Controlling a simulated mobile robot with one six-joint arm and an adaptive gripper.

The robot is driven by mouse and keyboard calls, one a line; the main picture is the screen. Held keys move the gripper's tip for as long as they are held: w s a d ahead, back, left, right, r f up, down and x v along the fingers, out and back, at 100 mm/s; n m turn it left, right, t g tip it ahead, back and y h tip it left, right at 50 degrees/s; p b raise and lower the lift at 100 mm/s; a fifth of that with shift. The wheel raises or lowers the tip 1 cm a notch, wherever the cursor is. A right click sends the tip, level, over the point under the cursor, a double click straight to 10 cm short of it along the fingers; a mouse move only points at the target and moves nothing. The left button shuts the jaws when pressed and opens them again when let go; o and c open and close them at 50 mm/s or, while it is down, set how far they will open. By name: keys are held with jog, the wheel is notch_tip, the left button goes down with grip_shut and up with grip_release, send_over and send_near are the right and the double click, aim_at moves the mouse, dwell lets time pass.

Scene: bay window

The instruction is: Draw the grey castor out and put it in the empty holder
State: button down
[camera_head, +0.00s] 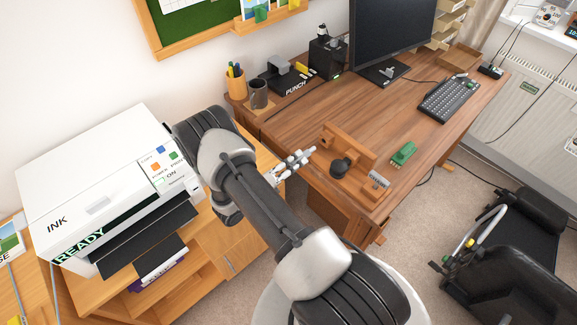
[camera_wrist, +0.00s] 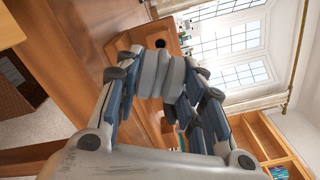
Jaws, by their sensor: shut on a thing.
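My gripper (camera_head: 300,158) is at the near left edge of the desk, left of a wooden holder (camera_head: 350,140). In the wrist view my gripper (camera_wrist: 160,80) is shut on the grey castor (camera_wrist: 160,74), a pale grey ribbed piece between the fingers. The castor cannot be made out clearly in the head view. Behind it in the wrist view is a brown wooden block (camera_wrist: 163,30) with a dark round hole. A dark round-topped piece (camera_head: 340,167) stands by the wooden holder in the head view.
A silver-grey item (camera_head: 378,180) and a green block (camera_head: 404,153) lie near the desk's front right. A mug (camera_head: 258,93), a punch (camera_head: 287,77), a monitor (camera_head: 390,35) and a keyboard (camera_head: 449,97) are farther back. A printer (camera_head: 100,190) stands left. The desk's middle is clear.

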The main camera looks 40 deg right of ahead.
aim_at(310, 149)
jog(key=shift+w+d, duration=0.1)
jog(key=shift+d, duration=1.3)
jog(key=shift+d+b, duration=0.15)
jog(key=shift+b, duration=0.25)
dwell(0.9)
jog(key=shift+d, duration=0.35)
jog(key=shift+w+d+b, duration=0.2)
jog(key=shift+d+b, duration=0.1)
jog(key=shift+d, duration=1.35)
jog(key=c, duration=1)
grip_release()
jog(key=a, duration=0.8)
jog(key=s+a, duration=0.1)
jog(key=a, duration=0.3)
